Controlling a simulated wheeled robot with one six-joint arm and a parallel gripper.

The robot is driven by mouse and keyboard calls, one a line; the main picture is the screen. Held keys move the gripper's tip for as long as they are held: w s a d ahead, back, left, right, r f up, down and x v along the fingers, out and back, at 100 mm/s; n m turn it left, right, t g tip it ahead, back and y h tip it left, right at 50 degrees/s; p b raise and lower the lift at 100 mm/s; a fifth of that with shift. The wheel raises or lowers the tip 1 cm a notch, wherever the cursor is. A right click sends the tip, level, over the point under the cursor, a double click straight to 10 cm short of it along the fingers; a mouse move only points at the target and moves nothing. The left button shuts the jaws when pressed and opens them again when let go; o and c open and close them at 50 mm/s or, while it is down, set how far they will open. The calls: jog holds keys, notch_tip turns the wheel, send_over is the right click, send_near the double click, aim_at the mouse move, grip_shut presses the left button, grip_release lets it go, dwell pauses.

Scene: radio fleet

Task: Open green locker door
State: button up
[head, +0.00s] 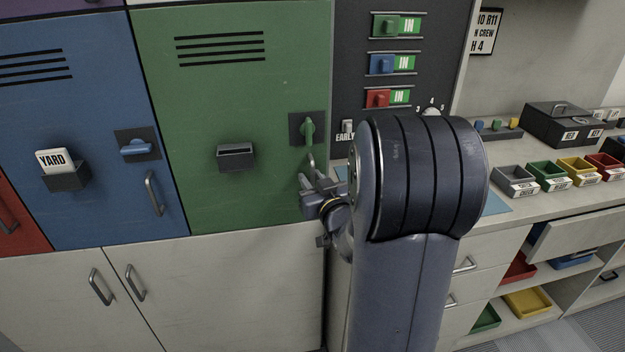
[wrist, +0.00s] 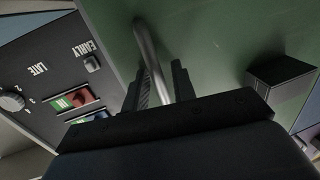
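The green locker door (head: 228,120) is shut, flush with its neighbour. It has a green latch knob (head: 308,130) on a dark plate, standing upright, and a metal pull handle (head: 311,161) below it. My gripper (head: 315,185) is at this handle near the door's lower right edge. In the wrist view the handle (wrist: 149,48) runs between the two fingers of my gripper (wrist: 160,88). The fingers stand apart on either side of the bar, and a firm grasp does not show. My arm hides part of the area to the right.
A dark card slot (head: 236,157) sticks out of the green door. A blue locker (head: 75,110) with a YARD card is on the left. A dark switch panel (head: 400,75) is on the right, above a counter with coloured bins. White cupboards (head: 210,290) are below.

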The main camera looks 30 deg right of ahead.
jog(key=shift+c, duration=0.5)
grip_shut()
